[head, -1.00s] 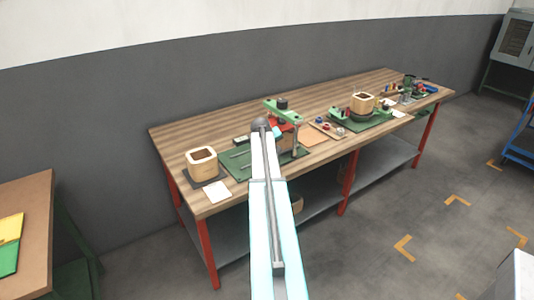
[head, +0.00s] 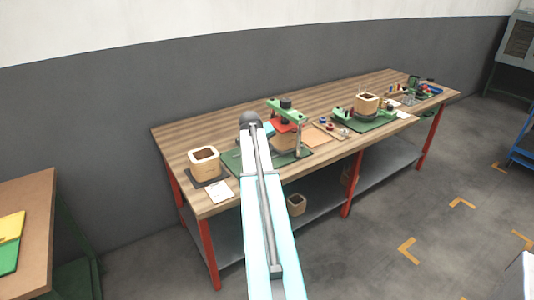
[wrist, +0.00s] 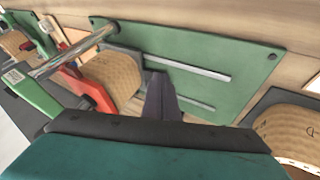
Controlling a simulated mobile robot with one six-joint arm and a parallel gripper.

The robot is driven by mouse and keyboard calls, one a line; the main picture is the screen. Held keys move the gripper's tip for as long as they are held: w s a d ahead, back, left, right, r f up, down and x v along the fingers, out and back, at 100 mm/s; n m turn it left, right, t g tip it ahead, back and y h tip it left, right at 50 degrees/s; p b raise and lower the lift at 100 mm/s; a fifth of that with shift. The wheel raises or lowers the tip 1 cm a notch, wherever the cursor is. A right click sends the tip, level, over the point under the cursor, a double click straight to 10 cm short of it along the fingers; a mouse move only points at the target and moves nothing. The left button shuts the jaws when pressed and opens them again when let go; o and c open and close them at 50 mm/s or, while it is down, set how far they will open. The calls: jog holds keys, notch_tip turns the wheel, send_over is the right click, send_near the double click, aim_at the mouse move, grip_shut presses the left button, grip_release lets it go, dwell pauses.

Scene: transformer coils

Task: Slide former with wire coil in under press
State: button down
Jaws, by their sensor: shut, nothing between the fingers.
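The former with wire coil (head: 284,141) is a tan, rounded block standing at the press (head: 287,117), below its red plate (head: 284,125) and green crossbar. In the wrist view the former (wrist: 115,74) lies left of my gripper (wrist: 160,84), with the red part over its left side. It is on the green baseplate (wrist: 205,50) at the left ends of two metal rails. My gripper's dark fingers are shut and empty, beside the former's right side. I cannot tell whether they touch it. In the head view my arm hides much of the gripper.
Another former (head: 204,161) stands on a dark mat at the bench's left end, with a white card (head: 219,191) in front. Right of the press are a small parts tray (head: 330,129) and a third former (head: 367,103) on a green plate. A metal post (wrist: 75,50) stands near the former.

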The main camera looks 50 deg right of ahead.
jog(key=shift+v, duration=1.95)
jog(key=shift+s, duration=0.1)
